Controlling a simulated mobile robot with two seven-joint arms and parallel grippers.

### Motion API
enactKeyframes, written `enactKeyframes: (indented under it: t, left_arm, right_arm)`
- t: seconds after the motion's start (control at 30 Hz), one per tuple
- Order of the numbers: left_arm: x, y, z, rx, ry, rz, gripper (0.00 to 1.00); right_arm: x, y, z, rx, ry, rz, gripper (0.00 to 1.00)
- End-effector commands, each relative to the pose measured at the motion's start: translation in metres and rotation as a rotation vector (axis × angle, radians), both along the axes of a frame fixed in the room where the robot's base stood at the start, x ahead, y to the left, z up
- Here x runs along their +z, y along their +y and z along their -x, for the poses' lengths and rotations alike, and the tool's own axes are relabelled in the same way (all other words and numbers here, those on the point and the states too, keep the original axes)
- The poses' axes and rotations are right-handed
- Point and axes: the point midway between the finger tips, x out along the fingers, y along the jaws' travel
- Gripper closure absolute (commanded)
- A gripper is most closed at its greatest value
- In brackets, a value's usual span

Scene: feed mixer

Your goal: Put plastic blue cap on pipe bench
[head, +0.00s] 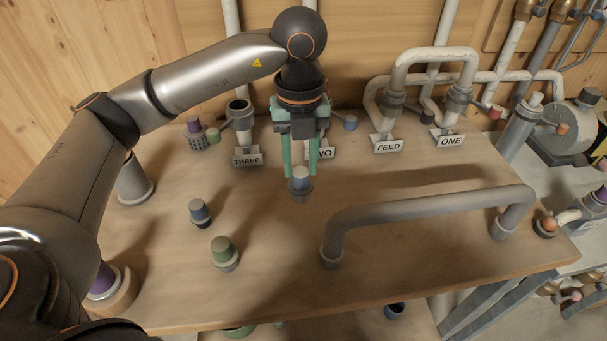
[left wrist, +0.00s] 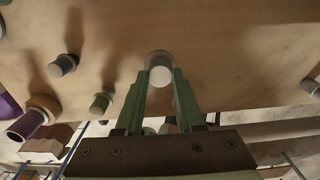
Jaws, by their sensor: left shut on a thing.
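My left gripper (head: 300,175) points straight down over the middle of the wooden pipe bench (head: 275,262). A wider grey part (head: 300,194) sits directly under the cap. I cannot tell whether this part is held too or rests on the bench. My right gripper is not in view.
A green cap (head: 223,248) stands at the front left, and a bent grey pipe (head: 430,210) arches over the right side. The bench centre-front is clear.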

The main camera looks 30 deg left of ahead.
Motion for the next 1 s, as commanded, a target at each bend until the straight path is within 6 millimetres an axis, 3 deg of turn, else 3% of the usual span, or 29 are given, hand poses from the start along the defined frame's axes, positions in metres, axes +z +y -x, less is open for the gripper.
enactKeyframes:
  t: [0.27, 0.47, 0.87, 0.9, 1.0]
  left_arm:
    - [-0.017, 0.002, -0.014, 0.000, 0.002, 0.001, 1.00]
    - [-0.045, 0.002, -0.014, -0.001, 0.002, 0.001, 1.00]
    - [-0.052, 0.002, -0.014, -0.001, 0.000, 0.002, 1.00]
    - [-0.051, 0.002, -0.014, -0.001, 0.000, 0.002, 0.58]
    - [-0.051, 0.002, -0.014, -0.001, 0.000, 0.001, 0.47]
  right_arm:
    - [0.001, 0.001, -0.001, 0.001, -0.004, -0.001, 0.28]
    - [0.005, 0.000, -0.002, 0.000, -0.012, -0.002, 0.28]
    - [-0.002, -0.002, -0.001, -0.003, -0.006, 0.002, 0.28]
    - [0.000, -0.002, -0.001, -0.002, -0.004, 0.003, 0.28]
    - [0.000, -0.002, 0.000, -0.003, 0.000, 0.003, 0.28]
